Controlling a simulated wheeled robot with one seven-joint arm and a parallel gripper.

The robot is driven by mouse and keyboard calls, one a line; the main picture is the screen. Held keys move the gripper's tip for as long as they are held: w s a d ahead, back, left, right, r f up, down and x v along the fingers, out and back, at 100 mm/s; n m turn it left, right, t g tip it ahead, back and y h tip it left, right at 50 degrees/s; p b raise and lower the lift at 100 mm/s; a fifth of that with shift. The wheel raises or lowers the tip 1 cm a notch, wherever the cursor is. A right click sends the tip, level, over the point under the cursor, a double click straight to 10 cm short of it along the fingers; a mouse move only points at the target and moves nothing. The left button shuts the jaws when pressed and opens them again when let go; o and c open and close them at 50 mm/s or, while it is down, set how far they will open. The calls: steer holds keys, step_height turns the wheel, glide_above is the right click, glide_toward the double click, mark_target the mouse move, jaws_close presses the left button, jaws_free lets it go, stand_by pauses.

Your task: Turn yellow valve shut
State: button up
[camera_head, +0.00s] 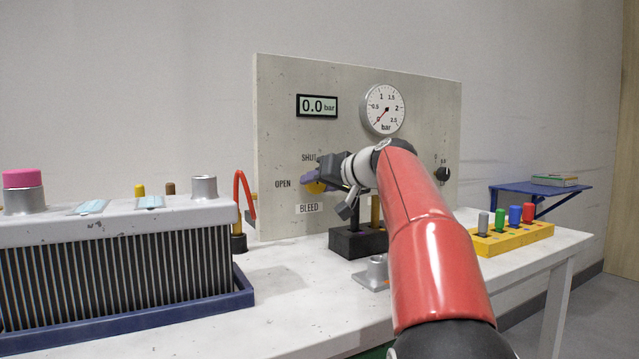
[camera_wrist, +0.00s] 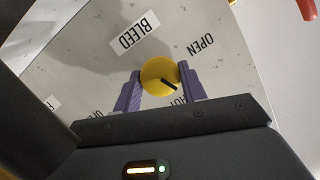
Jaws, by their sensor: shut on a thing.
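The yellow valve (camera_wrist: 157,70) is a round knob with a black pointer line, on the grey panel. In the wrist view, the line points lower right, between the OPEN label (camera_wrist: 200,45) and the partly covered SHUT label (camera_wrist: 191,100), closer to SHUT. My gripper (camera_wrist: 159,80) is shut on the knob, one purple finger on each side. In the head view my gripper (camera_head: 318,184) hides most of the knob (camera_head: 315,188). There SHUT is above it, OPEN left and BLEED (camera_head: 309,208) below.
The panel (camera_head: 280,110) carries a display (camera_head: 317,106) reading 0.0 bar and a dial gauge (camera_head: 382,109). A black block (camera_head: 350,244) stands below my wrist. A finned unit (camera_head: 120,270) fills the left. A yellow rack (camera_head: 512,240) with coloured pegs stands right.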

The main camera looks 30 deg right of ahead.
steer(key=shift+m, duration=0.4)
steer(key=shift+y, duration=0.3)
steer(key=o, duration=1)
steer(key=shift+c, duration=0.2)
steer(key=shift+s, duration=0.1)
steer(key=b+v, duration=0.1)
steer(key=v, duration=0.6)
steer(key=shift+s, duration=0.3)
steer(key=shift+d, duration=0.1)
